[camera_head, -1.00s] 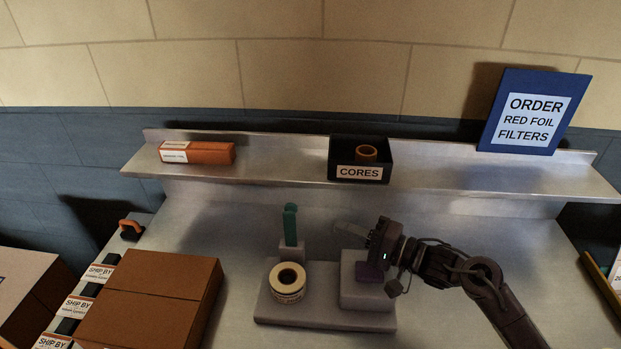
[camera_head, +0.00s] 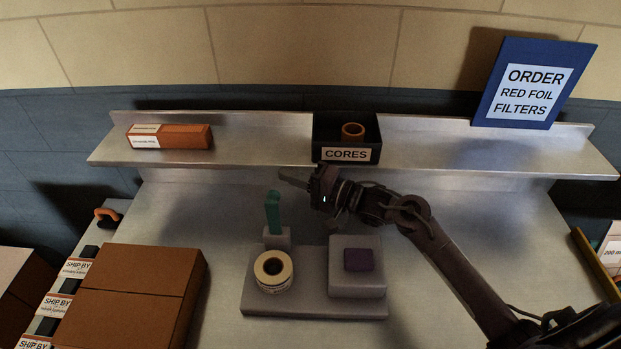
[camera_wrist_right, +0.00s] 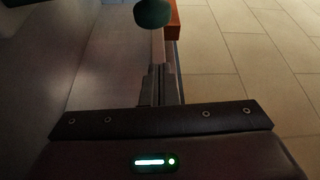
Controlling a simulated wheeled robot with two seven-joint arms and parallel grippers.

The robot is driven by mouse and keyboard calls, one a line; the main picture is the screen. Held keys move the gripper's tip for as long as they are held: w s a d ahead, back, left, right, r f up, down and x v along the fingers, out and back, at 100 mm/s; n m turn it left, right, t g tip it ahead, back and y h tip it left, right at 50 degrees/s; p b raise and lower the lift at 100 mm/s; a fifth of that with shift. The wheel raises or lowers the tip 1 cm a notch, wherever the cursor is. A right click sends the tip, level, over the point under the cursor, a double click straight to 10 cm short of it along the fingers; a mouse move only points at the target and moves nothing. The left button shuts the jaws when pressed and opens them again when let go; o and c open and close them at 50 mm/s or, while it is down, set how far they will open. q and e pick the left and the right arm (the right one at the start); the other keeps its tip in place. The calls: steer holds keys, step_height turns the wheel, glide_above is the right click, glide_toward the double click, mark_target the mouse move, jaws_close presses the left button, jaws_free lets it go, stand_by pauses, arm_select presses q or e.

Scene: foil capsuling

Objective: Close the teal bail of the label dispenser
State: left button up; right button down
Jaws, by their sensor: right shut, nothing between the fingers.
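The teal bail (camera_head: 272,212) stands upright on a small grey block at the back left of the grey label dispenser (camera_head: 315,307). A roll of labels (camera_head: 273,270) sits in front of the bail. A purple block (camera_head: 358,260) is on the raised grey part at the right. My right gripper (camera_head: 284,178) is shut and empty, above and behind the dispenser, with its fingers pointing left near the bail's top. In the right wrist view a teal rounded end (camera_wrist_right: 152,13) shows just beyond the fingertips (camera_wrist_right: 158,45). I cannot tell whether they touch. My left gripper is out of view.
A shelf (camera_head: 240,160) along the back holds an orange box (camera_head: 185,137) and a black cores bin (camera_head: 375,152). A brown carton (camera_head: 125,290) lies at the left. A blue order sign (camera_head: 490,105) stands at the right.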

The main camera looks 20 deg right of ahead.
mark_target(275, 215)
steer(key=s, duration=0.1)
steer(key=s+a+p, duration=0.2)
steer(key=shift+s+f, duration=0.2)
stand_by(0.4)
